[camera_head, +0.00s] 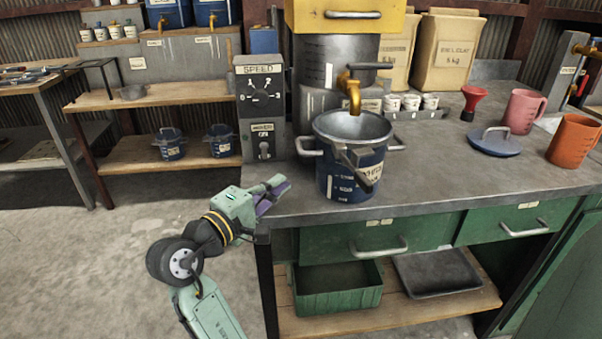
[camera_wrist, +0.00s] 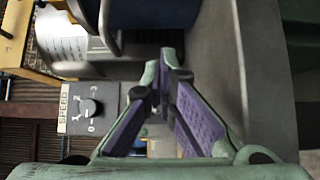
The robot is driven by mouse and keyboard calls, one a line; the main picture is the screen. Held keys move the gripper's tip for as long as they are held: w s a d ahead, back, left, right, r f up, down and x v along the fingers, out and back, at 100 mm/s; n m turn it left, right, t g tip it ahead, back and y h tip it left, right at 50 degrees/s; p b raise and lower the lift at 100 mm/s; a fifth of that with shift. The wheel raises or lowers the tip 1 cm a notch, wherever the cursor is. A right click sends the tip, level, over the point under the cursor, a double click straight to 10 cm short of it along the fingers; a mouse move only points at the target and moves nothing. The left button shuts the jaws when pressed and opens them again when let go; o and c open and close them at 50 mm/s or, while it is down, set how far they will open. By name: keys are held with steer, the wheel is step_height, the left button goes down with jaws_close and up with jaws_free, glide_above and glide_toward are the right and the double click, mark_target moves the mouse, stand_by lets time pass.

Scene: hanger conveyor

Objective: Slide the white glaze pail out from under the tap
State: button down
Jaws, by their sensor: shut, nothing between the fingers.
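The white glaze pail (camera_head: 352,180) is dark blue with a grey open rim and a pale label that is partly readable as "WHITE". It stands upright on the grey bench, with side handles at left and right, directly under the brass tap (camera_head: 353,92). A grey bar-like piece with a dark end crosses its front and hides part of the label. My gripper (camera_head: 277,185) is at the bench's left front edge, left of the pail and apart from it. In the wrist view my gripper (camera_wrist: 165,68) is shut and empty, its purple-padded fingers meeting at the tips, with dark blue pail wall (camera_wrist: 155,12) beyond.
A speed control box (camera_head: 262,105) stands left of the pail, also seen in the wrist view (camera_wrist: 88,108). Right of the pail are a blue lid (camera_head: 494,142), a red funnel (camera_head: 474,102) and pink and orange jugs. The bench front right of the pail is clear.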

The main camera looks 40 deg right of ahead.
steer(key=d, duration=0.3)
steer(key=d+p, duration=0.1)
steer(key=d, duration=0.1)
steer(key=shift+s+d, duration=0.2)
steer(key=shift+s, duration=0.15)
steer(key=shift+s+d, duration=0.2)
steer(key=shift+d, duration=0.2)
steer(key=shift+d, duration=0.1)
